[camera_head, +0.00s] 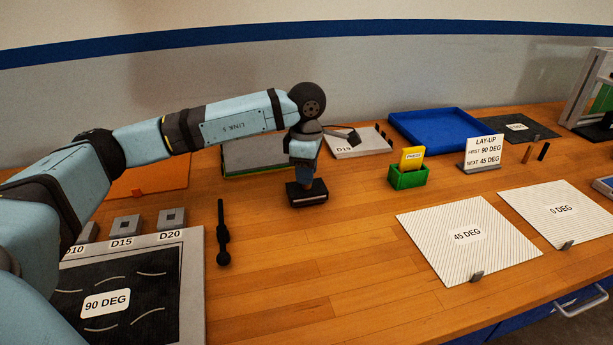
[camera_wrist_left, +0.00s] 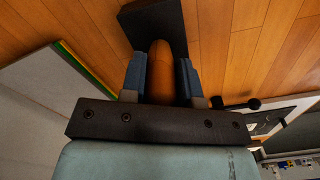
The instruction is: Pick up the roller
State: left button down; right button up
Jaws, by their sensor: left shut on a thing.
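My left gripper (camera_head: 306,178) is shut on an upright orange-brown handle (camera_wrist_left: 161,72), which appears to be the roller's. In the left wrist view the two fingers (camera_wrist_left: 161,80) press on both sides of it. A black block (camera_head: 307,193) is right below the gripper, at or just above the wooden table, and shows beyond the handle in the left wrist view (camera_wrist_left: 153,22). I cannot tell whether the block is part of the roller or a holder. The roller's working end is hidden. My right gripper is not in view.
A black bar-like tool (camera_head: 222,232) lies left of the gripper, near the 90 DEG board (camera_head: 193,290). A green box (camera_head: 408,178) and a blue tray (camera_head: 440,128) stand to the right. The 45 DEG sheet (camera_head: 440,250) lies front right. Bare table (camera_head: 310,270) lies in front.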

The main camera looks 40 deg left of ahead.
pick_arm(q)
notch_tip(320, 180, up, 20)
jog(key=p, duration=0.2)
jog(key=shift+f, duration=0.25)
jog(key=c, duration=1.6)
grip_release()
jog(key=shift+c, duration=0.5)
jog(key=shift+f, duration=0.1)
